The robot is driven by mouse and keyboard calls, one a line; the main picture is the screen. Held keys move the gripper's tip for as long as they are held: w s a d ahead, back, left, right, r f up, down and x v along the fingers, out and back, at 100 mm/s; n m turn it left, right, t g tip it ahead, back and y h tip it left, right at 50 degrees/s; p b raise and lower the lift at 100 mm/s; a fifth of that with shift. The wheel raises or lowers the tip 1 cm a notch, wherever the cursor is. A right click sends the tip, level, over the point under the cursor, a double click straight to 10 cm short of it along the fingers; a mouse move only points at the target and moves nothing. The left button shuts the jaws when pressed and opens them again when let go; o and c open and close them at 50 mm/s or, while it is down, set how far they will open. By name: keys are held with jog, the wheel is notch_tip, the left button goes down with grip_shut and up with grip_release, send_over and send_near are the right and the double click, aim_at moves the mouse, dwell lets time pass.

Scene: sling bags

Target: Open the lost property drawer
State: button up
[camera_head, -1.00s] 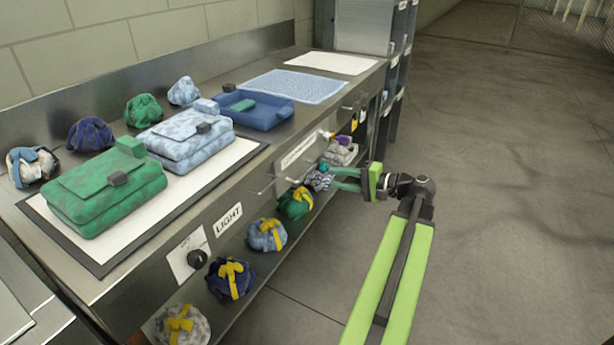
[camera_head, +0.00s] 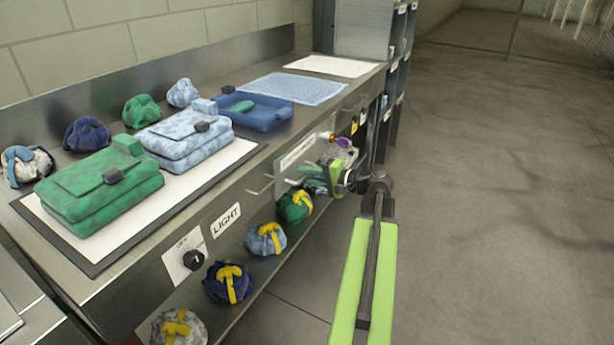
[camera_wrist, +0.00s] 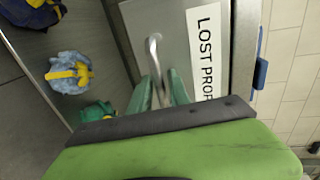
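The lost property drawer is in the bench front, with a white label (camera_head: 298,152) in the head view. In the wrist view its label (camera_wrist: 205,52) reads "LOST PROP", the rest being hidden. A metal bar handle (camera_wrist: 154,52) stands out from the drawer front. My gripper (camera_wrist: 160,88) has its two green fingers on either side of the bar, apart from each other. In the head view my gripper (camera_head: 308,176) is at the drawer front. I cannot tell whether the fingers touch the bar. The drawer looks shut.
Several bundles with yellow straps, such as a green one (camera_head: 295,206), lie on the shelf below. Green (camera_head: 90,185) and light blue (camera_head: 185,148) bags and a blue tray (camera_head: 262,118) are on the bench top. The floor to the right is clear.

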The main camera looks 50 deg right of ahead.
grip_shut()
dwell(1.1)
